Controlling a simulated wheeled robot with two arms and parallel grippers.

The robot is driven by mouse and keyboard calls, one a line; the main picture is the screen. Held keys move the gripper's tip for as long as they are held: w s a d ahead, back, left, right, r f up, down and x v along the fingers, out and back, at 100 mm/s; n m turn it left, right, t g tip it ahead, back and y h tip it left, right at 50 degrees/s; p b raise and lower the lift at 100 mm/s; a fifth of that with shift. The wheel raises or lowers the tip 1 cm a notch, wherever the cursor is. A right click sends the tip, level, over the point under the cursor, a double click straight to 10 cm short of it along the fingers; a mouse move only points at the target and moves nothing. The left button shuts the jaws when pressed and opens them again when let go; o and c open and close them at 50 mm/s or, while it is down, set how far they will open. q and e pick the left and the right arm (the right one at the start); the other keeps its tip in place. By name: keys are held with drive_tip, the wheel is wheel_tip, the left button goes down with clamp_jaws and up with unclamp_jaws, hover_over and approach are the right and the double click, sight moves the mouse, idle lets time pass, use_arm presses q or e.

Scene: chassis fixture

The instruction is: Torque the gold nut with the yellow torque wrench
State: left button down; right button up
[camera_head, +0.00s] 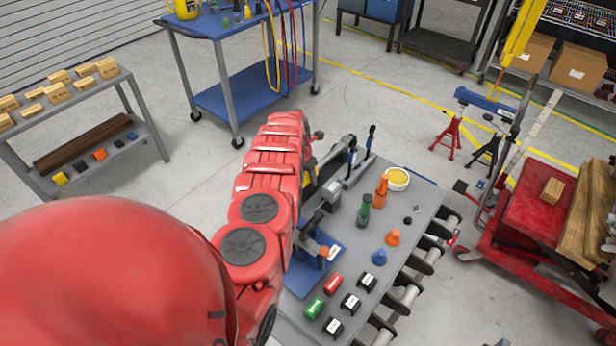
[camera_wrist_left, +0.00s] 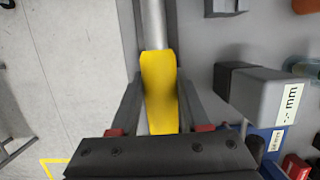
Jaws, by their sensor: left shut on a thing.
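The yellow torque wrench (camera_wrist_left: 160,92) shows in the left wrist view as a yellow grip with a silver shaft (camera_wrist_left: 153,25) running to the top edge. My left gripper (camera_wrist_left: 159,105) has its two dark fingers closed on either side of the yellow grip. In the head view my red left arm reaches over the left side of the grey bench and hides most of the gripper. A bit of yellow (camera_head: 308,168) shows beside the arm there. I cannot make out the gold nut in either view. My right gripper is not in view.
The grey bench (camera_head: 345,225) carries a green bottle (camera_head: 364,210), an orange bottle (camera_head: 381,192), a yellow-filled bowl (camera_head: 397,179), a blue fixture (camera_head: 312,262) and several labelled blocks. Clamps (camera_head: 352,160) stand near its far edge. A grey block (camera_wrist_left: 262,92) is right of my gripper.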

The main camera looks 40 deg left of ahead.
use_arm(q)
drive_tip(key=shift+w+r+p, duration=0.1)
drive_tip(key=shift+r+p, duration=1.3)
drive_tip(key=shift+r, duration=2)
drive_tip(key=w+p+v, duration=0.1)
drive_tip(key=p+v, duration=0.3)
drive_tip(key=v, duration=0.3)
drive_tip(key=shift+w+r+p, duration=0.35)
drive_tip(key=shift+r, duration=0.15)
